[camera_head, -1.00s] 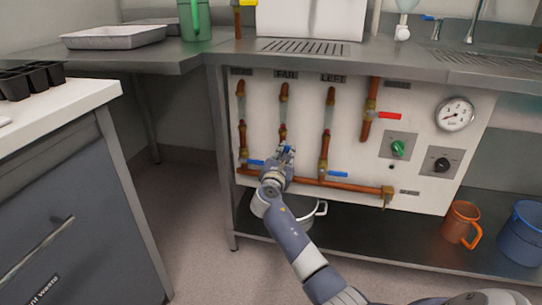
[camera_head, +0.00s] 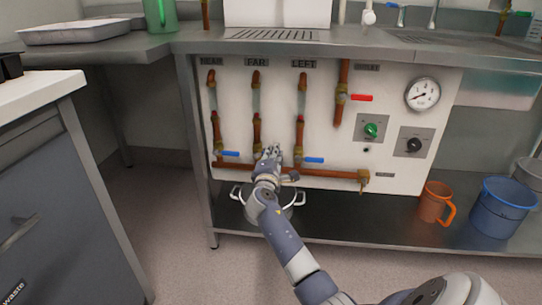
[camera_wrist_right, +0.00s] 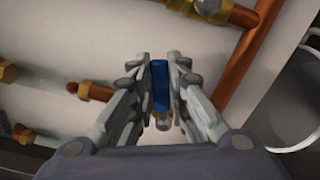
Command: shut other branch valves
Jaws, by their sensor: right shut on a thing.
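The panel carries three branch pipes under the labels NEAR (camera_head: 211,62), FAR (camera_head: 257,62) and LEFT (camera_head: 303,63). The blue handle of the NEAR valve (camera_head: 230,154) and that of the LEFT valve (camera_head: 314,160) lie level, across their upright pipes. My right gripper (camera_head: 270,153) is at the lower part of the FAR pipe (camera_head: 257,128) and covers its valve in the head view. In the right wrist view, my right gripper (camera_wrist_right: 160,78) is shut on the blue handle of the FAR valve (camera_wrist_right: 160,85). My left gripper is out of view.
A valve with a red handle (camera_head: 361,98) sits on the upright pipe to the right. A green knob (camera_head: 371,130), a black knob (camera_head: 413,145) and a gauge (camera_head: 422,94) are beyond it. A pot (camera_head: 296,204), orange jug (camera_head: 434,203) and blue bucket (camera_head: 500,208) stand on the lower shelf.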

